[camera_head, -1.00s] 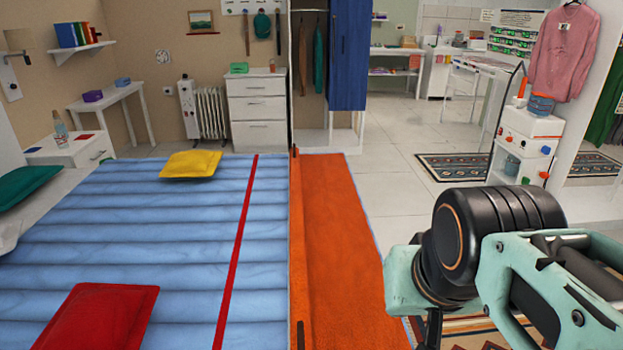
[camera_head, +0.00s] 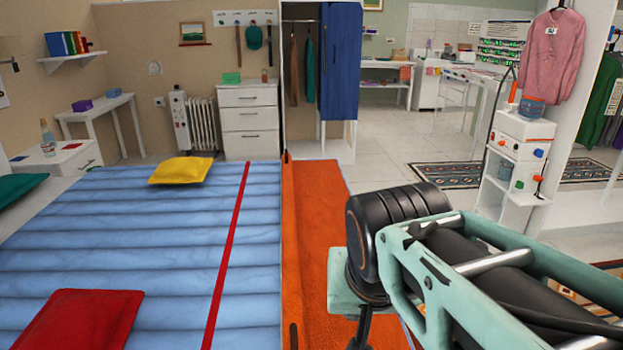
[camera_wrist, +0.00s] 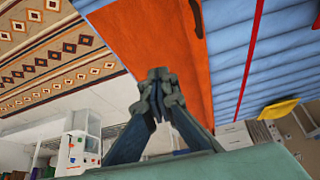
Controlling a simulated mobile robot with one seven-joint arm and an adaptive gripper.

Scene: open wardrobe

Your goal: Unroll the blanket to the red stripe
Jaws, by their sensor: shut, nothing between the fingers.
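The orange blanket (camera_head: 312,240) lies along the right side of the blue bed (camera_head: 140,235), its raised left edge running lengthwise. The red stripe (camera_head: 228,255) crosses the bed lengthwise, left of the blanket, with bare blue surface between. The stripe (camera_wrist: 250,60) and blanket (camera_wrist: 150,40) also show in the wrist view. My gripper (camera_wrist: 159,74) is shut and empty, its fingertips in front of the orange cloth; whether they touch it is unclear. In the head view my arm reaches over the blanket's right side, and the fingertips are cut off at the bottom.
A red pillow (camera_head: 80,320) and a yellow pillow (camera_head: 180,170) lie on the bed left of the stripe. An open wardrobe (camera_head: 320,80) stands beyond the foot of the bed. A white shelf unit (camera_head: 515,165) stands at right.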

